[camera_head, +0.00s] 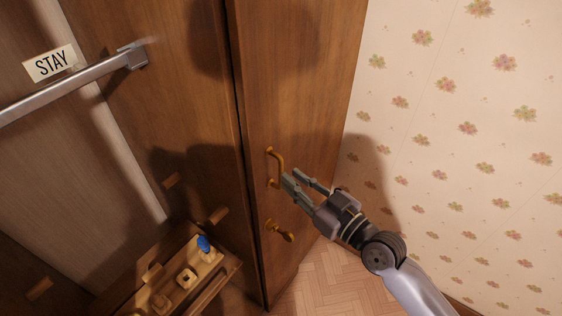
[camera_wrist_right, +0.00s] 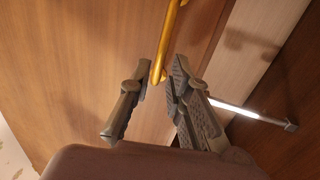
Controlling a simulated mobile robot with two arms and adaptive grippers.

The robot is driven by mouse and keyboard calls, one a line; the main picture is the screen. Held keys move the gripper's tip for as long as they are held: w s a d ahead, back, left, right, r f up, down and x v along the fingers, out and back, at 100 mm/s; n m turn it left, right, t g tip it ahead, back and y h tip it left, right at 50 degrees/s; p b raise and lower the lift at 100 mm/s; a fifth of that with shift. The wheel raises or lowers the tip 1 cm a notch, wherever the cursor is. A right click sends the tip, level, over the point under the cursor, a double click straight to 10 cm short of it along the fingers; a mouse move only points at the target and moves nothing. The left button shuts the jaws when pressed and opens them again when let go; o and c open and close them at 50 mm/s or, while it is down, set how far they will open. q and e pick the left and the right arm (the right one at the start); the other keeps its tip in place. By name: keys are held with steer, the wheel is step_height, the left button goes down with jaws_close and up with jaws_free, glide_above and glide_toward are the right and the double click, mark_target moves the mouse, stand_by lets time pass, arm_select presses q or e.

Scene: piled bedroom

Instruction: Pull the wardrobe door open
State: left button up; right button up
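The wardrobe door (camera_head: 300,90) is a tall brown wooden panel at the centre of the head view. My right gripper (camera_head: 299,182) is open beside the lower end of the handle. In the right wrist view, the handle (camera_wrist_right: 166,45) rises beyond and between the two spread fingertips (camera_wrist_right: 155,78). The fingers are not closed on it; I cannot tell whether they touch it. My left gripper is out of view.
A flowered wall (camera_head: 470,130) stands at right.

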mark_target(281, 170)
steer(key=p+x, duration=0.1)
steer(key=x, duration=0.4)
steer(key=shift+w, duration=0.1)
steer(key=shift+c, duration=0.5)
jaws_close()
